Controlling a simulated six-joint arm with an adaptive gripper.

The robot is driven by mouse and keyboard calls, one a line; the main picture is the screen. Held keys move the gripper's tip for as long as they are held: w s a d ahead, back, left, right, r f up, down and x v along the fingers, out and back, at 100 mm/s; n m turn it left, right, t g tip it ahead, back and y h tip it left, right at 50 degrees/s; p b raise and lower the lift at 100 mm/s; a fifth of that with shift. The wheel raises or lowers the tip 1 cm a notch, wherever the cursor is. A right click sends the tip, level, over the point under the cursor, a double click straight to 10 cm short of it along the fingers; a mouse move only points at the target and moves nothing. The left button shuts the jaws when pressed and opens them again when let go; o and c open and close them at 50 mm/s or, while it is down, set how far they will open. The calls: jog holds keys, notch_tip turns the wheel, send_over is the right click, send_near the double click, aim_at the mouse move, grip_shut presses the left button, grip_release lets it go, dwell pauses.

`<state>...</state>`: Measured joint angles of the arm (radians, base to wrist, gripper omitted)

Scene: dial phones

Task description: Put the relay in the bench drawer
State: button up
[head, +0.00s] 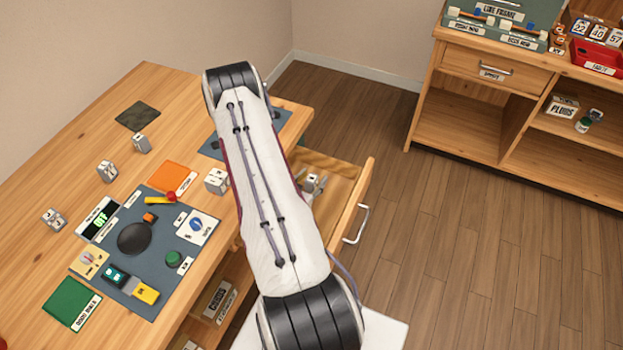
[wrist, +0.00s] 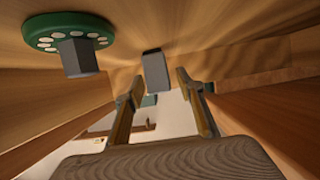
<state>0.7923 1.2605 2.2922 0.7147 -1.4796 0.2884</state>
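The bench drawer (head: 345,205) is pulled open on the right side of the bench. My arm reaches over the bench, and my gripper, largely hidden by the arm, shows as grey parts inside the drawer (head: 316,186). In the wrist view my gripper (wrist: 160,76) is open, its two fingers apart. A small grey block (wrist: 154,72), which may be the relay, stands on the wood between and just beyond the fingertips. I see no grip on it. A green disc with white dots and a grey knob (wrist: 75,40) is to its left.
Several small grey cubes (head: 107,172) stand on the bench. A blue-grey mat (head: 150,280) holds a black disc and buttons, with an orange mat (head: 172,177) and a green mat (head: 70,303) around it. Drawer walls (wrist: 270,105) rise close around the gripper.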

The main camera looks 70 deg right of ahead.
jog(key=shift+r, duration=0.15)
jog(key=shift+v, duration=0.8)
jog(key=shift+r+v, duration=0.2)
jog(key=shift+v, duration=0.75)
jog(key=shift+r+v, duration=0.15)
jog(key=shift+v, duration=0.75)
notch_tip(320, 180, up, 6)
jog(key=shift+d+r, duration=0.1)
jog(key=shift+d, duration=0.05)
